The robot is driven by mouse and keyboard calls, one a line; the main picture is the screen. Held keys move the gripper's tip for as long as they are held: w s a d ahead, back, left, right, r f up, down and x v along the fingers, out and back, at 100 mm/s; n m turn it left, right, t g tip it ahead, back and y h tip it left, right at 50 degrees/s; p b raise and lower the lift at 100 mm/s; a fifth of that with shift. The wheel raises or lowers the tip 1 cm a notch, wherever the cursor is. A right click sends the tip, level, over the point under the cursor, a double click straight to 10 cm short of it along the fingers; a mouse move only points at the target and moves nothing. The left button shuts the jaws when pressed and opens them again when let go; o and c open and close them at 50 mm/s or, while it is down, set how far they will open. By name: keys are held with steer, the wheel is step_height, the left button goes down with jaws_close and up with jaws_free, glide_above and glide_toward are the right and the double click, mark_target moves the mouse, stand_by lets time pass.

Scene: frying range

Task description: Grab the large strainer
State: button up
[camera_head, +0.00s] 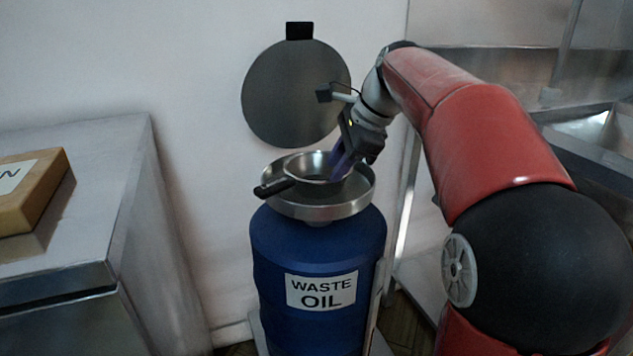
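The strainer (304,164) is a round metal bowl with a black handle pointing to the left. It sits inside a wider metal funnel or basin (315,210) on top of a blue drum labelled "WASTE OIL" (275,240). My gripper (341,168) reaches down from the upper right, with its purplish fingers at the right side of the strainer's bowl. The fingertips overlap the rim in this view. I cannot tell whether they touch it or whether they are closed on it. The far right part of the bowl is partly hidden by my gripper.
A round grey metal disc (285,95) with a black tab is upright against the white wall behind the drum. A metal counter (95,215) with a wooden block (35,195) stands at left. Metal sink-like equipment (590,125) is at right, behind my arm.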

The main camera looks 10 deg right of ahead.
mark_target(326, 183)
steer(key=x, duration=0.3)
steer(key=b+x, duration=0.1)
steer(key=x, duration=0.1)
steer(key=shift+s+a+f, duration=0.15)
steer(key=shift+s+f, duration=0.1)
steer(key=shift+f, duration=0.2)
jaws_close()
